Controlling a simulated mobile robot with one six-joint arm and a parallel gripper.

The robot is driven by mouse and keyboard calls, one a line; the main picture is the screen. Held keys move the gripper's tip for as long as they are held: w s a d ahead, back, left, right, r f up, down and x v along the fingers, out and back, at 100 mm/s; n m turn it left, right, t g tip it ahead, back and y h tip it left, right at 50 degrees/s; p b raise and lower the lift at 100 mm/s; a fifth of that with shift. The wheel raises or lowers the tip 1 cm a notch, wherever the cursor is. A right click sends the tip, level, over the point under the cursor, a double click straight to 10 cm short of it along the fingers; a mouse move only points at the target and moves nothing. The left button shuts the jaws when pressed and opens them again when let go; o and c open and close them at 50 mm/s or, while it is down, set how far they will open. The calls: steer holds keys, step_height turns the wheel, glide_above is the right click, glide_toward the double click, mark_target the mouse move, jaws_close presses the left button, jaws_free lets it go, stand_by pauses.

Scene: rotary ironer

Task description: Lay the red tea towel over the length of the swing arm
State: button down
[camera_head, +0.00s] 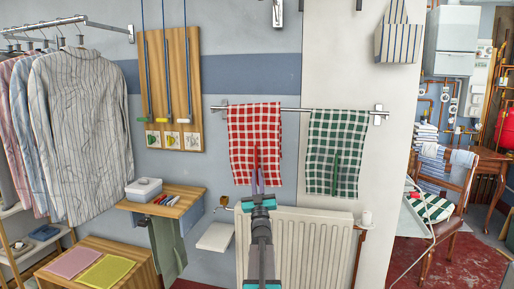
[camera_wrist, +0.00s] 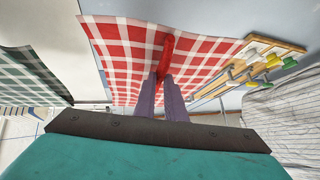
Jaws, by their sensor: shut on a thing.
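The red tea towel (camera_head: 254,125), red and white checked, hangs from a wall rail (camera_head: 293,109). A narrow red ridge stands out from its lower front. My gripper (camera_head: 257,170), with purple fingers, is in front of the towel's lower part and shut on this ridge. In the wrist view the red towel (camera_wrist: 120,60) fills the upper middle, and the ridge lies between my fingertips (camera_wrist: 164,76). The towel's top is still over the rail. I cannot pick out a swing arm with certainty.
A green checked towel (camera_head: 337,140) hangs on the same rail, just right. A white radiator (camera_head: 305,245) is below. A wooden shelf (camera_head: 185,203) with a white box (camera_head: 144,189) and a small white ledge (camera_head: 215,237) are left. Shirts (camera_head: 80,130) hang farther left.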

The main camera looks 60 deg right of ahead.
steer(key=p, duration=0.5)
glide_toward(256, 121)
steer(key=shift+x, duration=2.5)
step_height(256, 121, up, 17)
steer(key=p, duration=0.6)
stand_by(0.6)
steer(key=shift+a+f, duration=0.1)
steer(key=shift+f, duration=0.05)
steer(key=s+a+b, duration=0.1)
steer(key=s+a, duration=0.1)
steer(key=a, duration=0.5)
steer(key=shift+s+a, duration=0.25)
steer(key=shift+s, duration=0.1)
stand_by(0.8)
stand_by(0.4)
